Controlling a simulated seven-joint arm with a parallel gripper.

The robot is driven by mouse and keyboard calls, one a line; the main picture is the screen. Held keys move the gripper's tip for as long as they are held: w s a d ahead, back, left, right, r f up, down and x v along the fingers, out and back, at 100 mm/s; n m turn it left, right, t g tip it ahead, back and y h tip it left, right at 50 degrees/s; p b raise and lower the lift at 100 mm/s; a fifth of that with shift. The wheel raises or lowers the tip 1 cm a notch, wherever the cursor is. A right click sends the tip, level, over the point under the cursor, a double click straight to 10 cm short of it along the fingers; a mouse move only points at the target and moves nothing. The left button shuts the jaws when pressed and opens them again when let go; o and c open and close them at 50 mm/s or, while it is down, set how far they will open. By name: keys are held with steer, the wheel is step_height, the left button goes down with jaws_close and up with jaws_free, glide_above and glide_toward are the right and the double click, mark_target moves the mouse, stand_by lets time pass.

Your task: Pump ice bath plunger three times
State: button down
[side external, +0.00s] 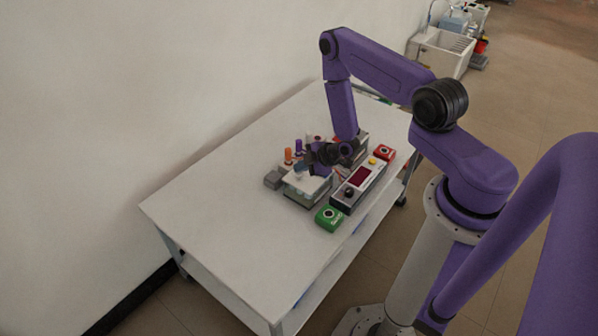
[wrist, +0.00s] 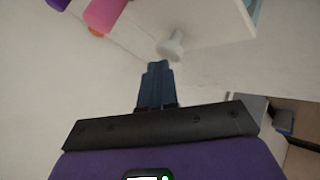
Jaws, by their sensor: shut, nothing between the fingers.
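The ice bath (side external: 307,186) is a pale box with a white top on the table. In the wrist view a white round knob on a short stem (wrist: 172,46), which looks like the plunger, stands at a white plate (wrist: 205,18). My gripper (side external: 302,168) is low over the ice bath in the side view. In the wrist view its dark blue fingers (wrist: 157,66) are together and empty, their tips close to the knob. I cannot tell whether they touch it. The plunger is hard to make out in the side view, near my gripper.
An orange-topped piece (side external: 288,156) and a purple-topped piece (side external: 298,146) stand behind the bath. A control box with a red display (side external: 361,176), a green button box (side external: 329,217) and a red button box (side external: 384,152) lie to the right. The table's left part (side external: 215,205) is clear.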

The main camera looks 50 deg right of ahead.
mark_target(301, 174)
steer(key=shift+f, duration=0.8)
stand_by(0.7)
steer(key=shift+r, duration=1.6)
steer(key=shift+r, duration=2.5)
steer(key=shift+r, duration=0.1)
stand_by(0.4)
step_height(301, 174, up, 4)
steer(key=shift+f, duration=0.2)
stand_by(0.3)
